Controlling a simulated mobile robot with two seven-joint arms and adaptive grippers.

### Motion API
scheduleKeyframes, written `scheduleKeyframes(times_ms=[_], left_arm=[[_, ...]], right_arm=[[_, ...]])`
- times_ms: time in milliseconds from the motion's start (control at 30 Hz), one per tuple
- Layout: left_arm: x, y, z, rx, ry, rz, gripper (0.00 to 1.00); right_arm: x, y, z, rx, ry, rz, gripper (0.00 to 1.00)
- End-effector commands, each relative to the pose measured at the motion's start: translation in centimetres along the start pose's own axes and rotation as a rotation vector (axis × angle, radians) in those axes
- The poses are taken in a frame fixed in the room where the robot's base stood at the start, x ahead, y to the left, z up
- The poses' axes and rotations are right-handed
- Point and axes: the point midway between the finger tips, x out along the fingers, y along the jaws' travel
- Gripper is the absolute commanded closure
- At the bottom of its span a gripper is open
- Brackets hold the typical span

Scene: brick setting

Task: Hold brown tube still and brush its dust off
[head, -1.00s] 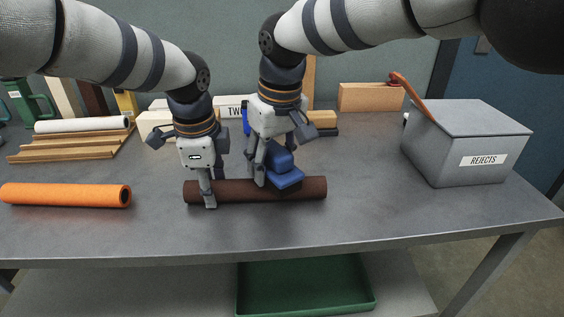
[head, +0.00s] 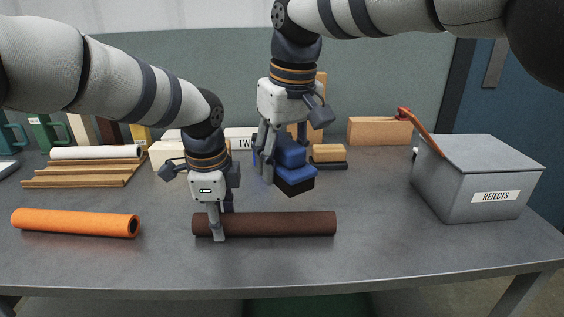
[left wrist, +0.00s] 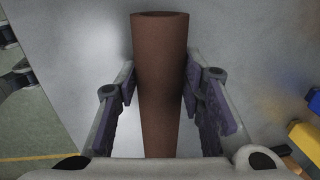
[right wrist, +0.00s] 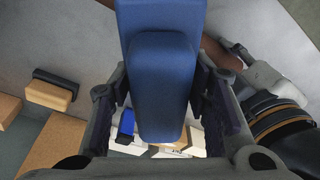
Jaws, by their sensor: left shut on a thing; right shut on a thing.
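The brown tube (head: 285,224) lies on the grey table, left to right. My left gripper (head: 216,232) is shut on the tube near its left end. In the left wrist view the brown tube (left wrist: 160,75) runs between the two fingers. My right gripper (head: 268,178) is shut on a blue brush (head: 291,152) with dark bristles, held above and behind the tube, apart from it. The blue brush (right wrist: 162,80) fills the middle of the right wrist view. No dust can be made out on the visible part of the tube.
An orange tube (head: 75,222) lies at the left. A grey bin labelled REJECTS (head: 470,192) stands at the right. Wooden blocks (head: 380,131) are at the back. The table right of the brown tube is clear.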

Motion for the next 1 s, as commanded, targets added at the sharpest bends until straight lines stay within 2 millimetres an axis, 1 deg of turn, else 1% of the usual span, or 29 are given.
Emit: scheduleKeyframes(times_ms=[267, 300, 367, 633, 733, 767, 833, 1000], left_arm=[[0.0, 0.0, 0.0, 0.0, 0.0, -0.001, 1.0], [0.0, 0.0, 0.0, 0.0, 0.0, -0.001, 0.56], [0.0, 0.0, 0.0, 0.0, 0.0, -0.001, 0.42], [0.0, 0.0, 0.0, 0.0, 0.0, -0.001, 0.41], [-0.7, -0.1, 0.0, 0.0, 0.0, -0.003, 0.41], [-1.2, -0.1, 0.0, 0.0, 0.001, -0.004, 0.41], [-2.9, -0.1, 0.0, 0.0, 0.001, -0.006, 0.41], [-7.7, -0.1, 0.0, -0.001, 0.001, -0.007, 0.41]], right_arm=[[0.0, 0.0, 0.0, 0.0, 0.001, 0.001, 0.82], [0.0, 0.0, 0.0, 0.0, 0.001, 0.001, 0.82], [0.0, 0.0, 0.0, 0.0, 0.001, 0.001, 0.82], [0.0, 0.0, 0.0, 0.0, 0.001, 0.001, 0.82], [0.0, 0.0, 0.0, 0.0, 0.001, 0.001, 0.82], [0.0, 0.0, 0.0, 0.0, 0.001, 0.001, 0.82], [0.0, 0.0, 0.0, 0.0, 0.001, 0.001, 0.82], [0.0, 0.0, 0.0, 0.0, 0.001, 0.001, 0.82]])
